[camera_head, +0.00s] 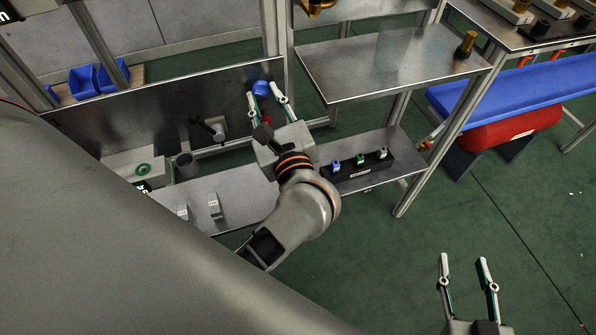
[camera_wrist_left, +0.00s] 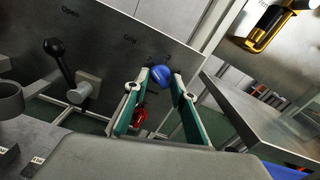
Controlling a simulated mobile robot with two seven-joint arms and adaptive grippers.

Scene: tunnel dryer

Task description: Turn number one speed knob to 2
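A round blue knob (camera_head: 262,88) sits on the upright metal panel (camera_head: 215,98), near its right end. It also shows in the left wrist view (camera_wrist_left: 162,74). My left gripper (camera_head: 262,90) is at the knob, with its fingers apart and one fingertip on each side of it. I cannot tell whether the fingers touch it. Small lettering is on the panel, but no speed number is readable at the knob. A red part (camera_wrist_left: 139,116) shows lower, partly behind the left finger. My right gripper (camera_head: 464,258) is open and empty over the green floor.
A black-handled lever (camera_wrist_left: 60,62) and a grey cup (camera_head: 186,166) are left of my left gripper. A black block with small switches (camera_head: 358,172) lies on the lower shelf. A metal shelf (camera_head: 350,62) stands at the upper right.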

